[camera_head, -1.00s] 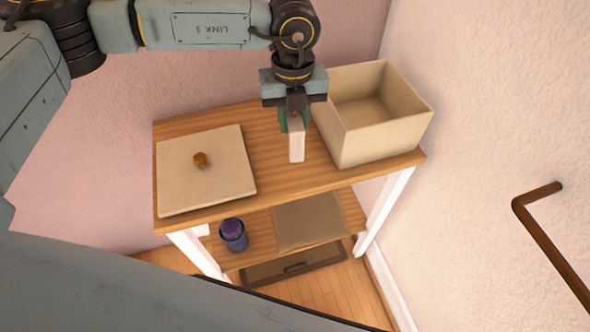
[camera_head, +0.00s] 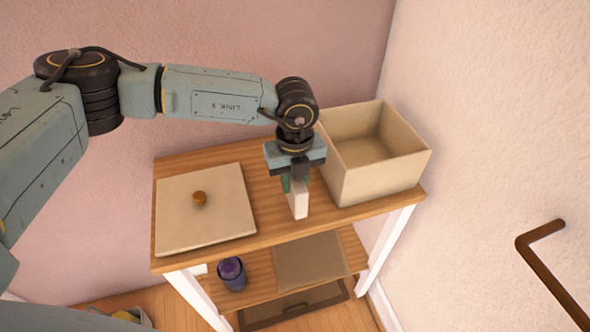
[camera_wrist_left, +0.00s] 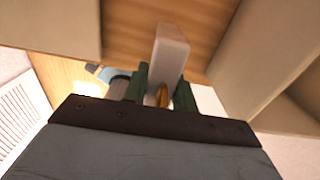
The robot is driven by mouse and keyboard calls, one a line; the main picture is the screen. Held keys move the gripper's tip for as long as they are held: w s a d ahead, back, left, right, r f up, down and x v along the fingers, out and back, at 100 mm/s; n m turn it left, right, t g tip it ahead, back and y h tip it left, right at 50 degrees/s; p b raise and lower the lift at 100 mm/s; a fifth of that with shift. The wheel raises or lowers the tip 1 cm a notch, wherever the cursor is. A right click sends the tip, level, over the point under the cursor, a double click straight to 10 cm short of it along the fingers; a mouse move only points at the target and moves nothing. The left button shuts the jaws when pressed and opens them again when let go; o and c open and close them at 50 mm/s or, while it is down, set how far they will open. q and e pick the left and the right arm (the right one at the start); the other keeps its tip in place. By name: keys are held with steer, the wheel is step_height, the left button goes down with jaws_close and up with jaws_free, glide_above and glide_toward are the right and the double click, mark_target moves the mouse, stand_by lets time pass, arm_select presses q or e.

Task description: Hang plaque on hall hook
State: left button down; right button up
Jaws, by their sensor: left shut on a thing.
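My left gripper (camera_head: 295,184) is shut on a slim white piece (camera_head: 298,204), which looks like the plaque seen narrow side on. It hangs down from the fingers in front of the box, over the wooden table top (camera_head: 270,225). In the left wrist view, the white piece (camera_wrist_left: 172,48) sticks out beyond the green fingers (camera_wrist_left: 162,92), and a small golden part shows between them. I cannot make out a hall hook in either view. My right gripper is not in view.
An open beige box (camera_head: 375,160) stands right of the gripper. A dark cup (camera_head: 232,275) and a flat tan piece (camera_head: 310,262) are on the lower shelf. A brown rail (camera_head: 548,270) is on the right wall.

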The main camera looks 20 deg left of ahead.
arm_select(q)
steer(key=shift+f, duration=1.5)
steer(key=shift+f, duration=0.15)
steer(key=c, duration=1.1)
jaws_free()
